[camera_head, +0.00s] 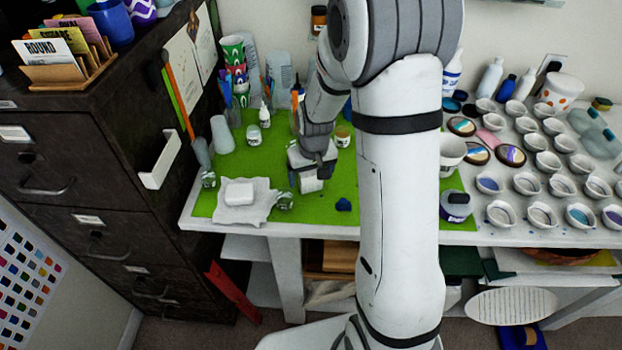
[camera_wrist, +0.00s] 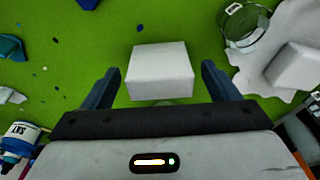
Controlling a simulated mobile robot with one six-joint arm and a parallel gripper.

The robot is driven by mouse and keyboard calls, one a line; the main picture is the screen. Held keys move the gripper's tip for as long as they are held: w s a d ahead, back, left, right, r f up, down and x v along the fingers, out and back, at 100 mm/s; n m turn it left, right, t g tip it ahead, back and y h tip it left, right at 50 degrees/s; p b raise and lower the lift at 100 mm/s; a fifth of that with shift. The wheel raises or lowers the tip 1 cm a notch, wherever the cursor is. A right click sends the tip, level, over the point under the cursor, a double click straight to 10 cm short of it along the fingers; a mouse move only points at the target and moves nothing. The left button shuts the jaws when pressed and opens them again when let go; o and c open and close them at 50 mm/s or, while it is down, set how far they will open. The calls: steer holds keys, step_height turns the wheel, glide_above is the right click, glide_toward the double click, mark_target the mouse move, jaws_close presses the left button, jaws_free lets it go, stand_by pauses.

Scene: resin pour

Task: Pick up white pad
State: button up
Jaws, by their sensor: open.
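A white pad (camera_wrist: 160,70), a small block, shows in the wrist view on the green mat, between and just beyond my open fingers. My gripper (camera_wrist: 160,78) has one dark finger on each side, with a gap between finger and pad. In the head view my gripper (camera_head: 306,171) is low over the mat, with this white pad (camera_head: 311,184) right below it, partly hidden. A second white block (camera_head: 239,193) lies on a crumpled white sheet (camera_head: 222,213) to the left. It also shows at the right edge of the wrist view (camera_wrist: 298,66).
A clear glass jar (camera_head: 284,200) stands between the sheet and my gripper; it shows in the wrist view (camera_wrist: 246,27). A blue lump (camera_head: 343,205) lies right of the gripper. Cups and bottles crowd the mat's back. A dark cabinet (camera_head: 110,170) borders the table's left.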

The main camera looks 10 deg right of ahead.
mark_target(311, 172)
steer(key=shift+c, duration=0.2)
steer(key=c, duration=1.1)
step_height(311, 172, up, 10)
steer(key=shift+r+b, duration=0.1)
steer(key=shift+b, duration=0.55)
steer(key=o, duration=0.5)
steer(key=c, duration=0.3)
steer(key=shift+c, duration=0.2)
